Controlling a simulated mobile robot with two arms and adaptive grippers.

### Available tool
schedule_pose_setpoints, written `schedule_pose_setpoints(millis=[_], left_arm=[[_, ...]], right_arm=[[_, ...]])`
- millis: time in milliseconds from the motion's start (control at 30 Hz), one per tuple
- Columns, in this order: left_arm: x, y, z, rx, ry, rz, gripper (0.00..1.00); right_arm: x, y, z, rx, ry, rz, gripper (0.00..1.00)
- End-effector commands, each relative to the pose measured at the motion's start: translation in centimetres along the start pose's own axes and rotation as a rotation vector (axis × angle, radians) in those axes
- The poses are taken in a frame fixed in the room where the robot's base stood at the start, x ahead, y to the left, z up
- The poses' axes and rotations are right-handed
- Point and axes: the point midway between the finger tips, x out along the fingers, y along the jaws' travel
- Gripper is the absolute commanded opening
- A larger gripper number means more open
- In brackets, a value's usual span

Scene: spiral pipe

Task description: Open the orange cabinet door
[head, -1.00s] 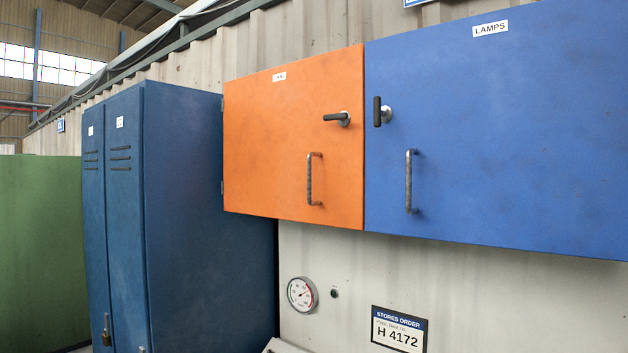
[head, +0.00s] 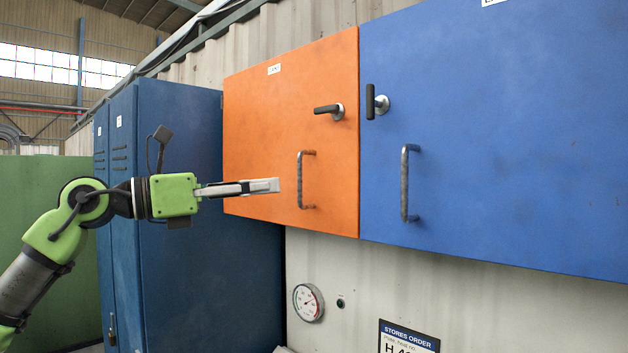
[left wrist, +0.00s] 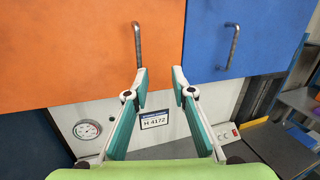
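The orange cabinet door (head: 265,135) is closed on the wall. Its vertical metal bar handle (head: 300,180) sits low on the right side, and a black lever latch (head: 329,109) lies nearly level above it. My left gripper (head: 279,186) comes in from the left in front of the orange door, just left of the handle. In the left wrist view the gripper (left wrist: 160,78) is open and empty. There the handle (left wrist: 137,45) shows beyond the fingers, near the left fingertip; I cannot tell whether they touch. My right gripper is not in view.
A blue cabinet door (head: 480,140) adjoins on the right, with its own handle (head: 405,183) and an upright latch (head: 375,101). A tall blue locker (head: 185,220) stands at left. A gauge (head: 308,302) and a sign (head: 408,340) are on the wall below.

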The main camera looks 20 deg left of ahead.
Motion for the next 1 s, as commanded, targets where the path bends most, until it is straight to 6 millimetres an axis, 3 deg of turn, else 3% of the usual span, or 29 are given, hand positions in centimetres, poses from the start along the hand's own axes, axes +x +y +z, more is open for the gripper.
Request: schedule_pose_setpoints(millis=[33,100,267,467,800,1000], left_arm=[[-1.7,0.9,0.8,0.033,0.017,0.04,0.23],[-3.2,1.8,1.2,0.06,0.041,0.076,0.23],[-4.2,2.6,1.6,0.079,0.064,0.107,0.23],[-1.4,2.7,1.6,0.078,0.066,0.103,0.23],[5.8,3.5,1.3,0.077,0.064,0.103,0.23],[8.4,3.8,1.0,0.077,0.063,0.104,0.23]], right_arm=[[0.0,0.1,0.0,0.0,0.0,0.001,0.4],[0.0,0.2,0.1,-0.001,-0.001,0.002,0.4],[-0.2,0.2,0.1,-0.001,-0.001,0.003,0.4],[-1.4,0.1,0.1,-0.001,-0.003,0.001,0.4],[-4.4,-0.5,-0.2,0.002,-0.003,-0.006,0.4],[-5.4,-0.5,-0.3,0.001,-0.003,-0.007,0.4]])
